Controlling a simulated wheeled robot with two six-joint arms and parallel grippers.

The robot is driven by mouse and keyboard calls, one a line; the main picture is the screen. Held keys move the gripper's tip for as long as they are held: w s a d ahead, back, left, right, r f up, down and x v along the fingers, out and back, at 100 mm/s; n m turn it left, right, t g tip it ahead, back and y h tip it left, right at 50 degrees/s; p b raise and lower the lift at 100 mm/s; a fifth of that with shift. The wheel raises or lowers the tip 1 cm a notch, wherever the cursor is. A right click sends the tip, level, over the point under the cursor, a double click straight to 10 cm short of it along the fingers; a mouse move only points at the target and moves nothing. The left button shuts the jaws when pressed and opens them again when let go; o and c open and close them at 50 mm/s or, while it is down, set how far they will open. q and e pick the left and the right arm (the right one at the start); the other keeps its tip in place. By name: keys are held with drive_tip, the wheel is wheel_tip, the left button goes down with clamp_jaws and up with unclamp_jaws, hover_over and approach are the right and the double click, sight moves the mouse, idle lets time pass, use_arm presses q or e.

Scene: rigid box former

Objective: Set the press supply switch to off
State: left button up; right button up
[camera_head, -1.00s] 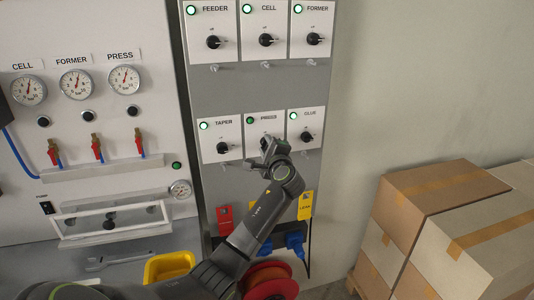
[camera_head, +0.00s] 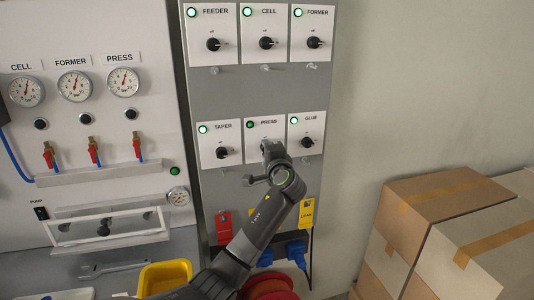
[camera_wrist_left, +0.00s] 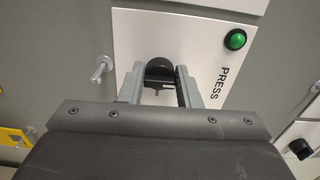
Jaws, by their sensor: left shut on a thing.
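The press supply switch is on the white PRESS plate (camera_head: 264,129), in the middle of the lower row of the grey panel. My left gripper (camera_head: 267,147) is in front of that plate and hides the switch's knob in the head view. In the left wrist view the black knob (camera_wrist_left: 160,72) sits between the two grey fingers of my left gripper (camera_wrist_left: 161,82), which are shut on it. The knob's pointer direction is hard to tell. My right gripper is in neither view.
The TAPER switch (camera_head: 222,152) and GLUE switch (camera_head: 307,142) flank the PRESS plate closely. FEEDER, CELL and FORMER switches are above. Red (camera_head: 224,226) and yellow (camera_head: 306,213) tags and blue plugs hang below. Cardboard boxes (camera_head: 440,205) stand at the right.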

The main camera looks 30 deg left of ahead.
use_arm(q)
drive_tip(key=shift+f, duration=0.1)
drive_tip(key=o, duration=1)
drive_tip(key=shift+c, duration=0.2)
drive_tip(key=b+v, duration=0.4)
drive_tip(key=v, duration=1.3)
drive_tip(key=shift+s, duration=0.25)
drive_tip(key=shift+w+d, duration=0.1)
